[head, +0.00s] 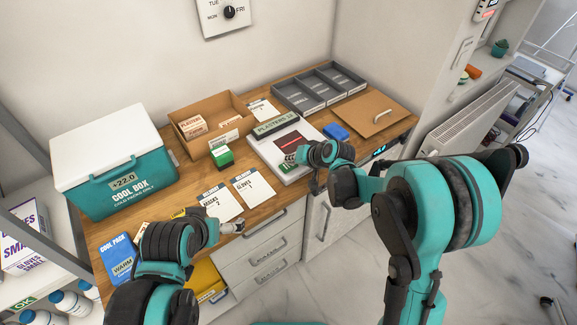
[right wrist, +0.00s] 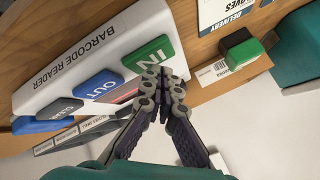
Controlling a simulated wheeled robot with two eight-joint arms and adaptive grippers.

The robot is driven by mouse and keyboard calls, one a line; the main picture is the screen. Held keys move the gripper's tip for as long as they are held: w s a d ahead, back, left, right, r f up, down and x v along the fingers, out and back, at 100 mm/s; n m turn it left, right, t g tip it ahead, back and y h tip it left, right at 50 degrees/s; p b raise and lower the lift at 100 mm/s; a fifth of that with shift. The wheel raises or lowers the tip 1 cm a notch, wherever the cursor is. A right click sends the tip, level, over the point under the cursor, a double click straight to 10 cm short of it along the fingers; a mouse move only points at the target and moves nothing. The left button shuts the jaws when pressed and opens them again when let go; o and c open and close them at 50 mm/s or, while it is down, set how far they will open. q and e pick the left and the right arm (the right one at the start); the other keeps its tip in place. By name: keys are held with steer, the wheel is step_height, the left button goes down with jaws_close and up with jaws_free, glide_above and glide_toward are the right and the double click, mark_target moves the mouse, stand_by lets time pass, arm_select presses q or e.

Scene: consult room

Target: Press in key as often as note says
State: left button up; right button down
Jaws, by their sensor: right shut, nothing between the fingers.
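The barcode reader (head: 267,147) is a white slab on the wooden counter, with a sign reading PLASTERS 12 at its back. The right wrist view shows its green IN key (right wrist: 151,52), blue OUT key (right wrist: 98,85) and a dark third key (right wrist: 60,108). My right gripper (right wrist: 163,80) is shut and empty, its tips at the IN key's edge; I cannot tell if they touch. Two delivery notes lie left of the reader: MASKS 2 (head: 221,203) and GLOVES 1 (head: 253,188). My left gripper (head: 236,227) is over the counter's front edge; its jaws are unclear.
A teal cool box (head: 130,185) stands at the left. A cardboard box (head: 205,120) and grey tray (head: 318,88) are at the back. A small green block (head: 222,157) sits left of the reader, a blue item (head: 337,131) right. A brown board (head: 370,113) lies at right.

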mark_target(290, 166)
arm_select(q)
steer(key=shift+f+b, duration=0.5)
steer(key=shift+f, duration=0.1)
arm_select(e)
steer(key=shift+f, duration=0.65)
arm_select(q)
steer(key=shift+r, duration=0.1)
arm_select(e)
steer(key=shift+r, duration=0.1)
arm_select(q)
steer(key=shift+r+p, duration=0.55)
steer(key=shift+p, duration=0.1)
arm_select(e)
steer(key=shift+r, duration=0.85)
steer(key=shift+r, duration=0.15)
step_height(290, 166, up, 5)
steer(key=p, duration=0.3)
steer(key=shift+p, duration=0.3)
arm_select(q)
step_height(290, 166, up, 3)
steer(key=shift+r, duration=0.2)
jaws_close()
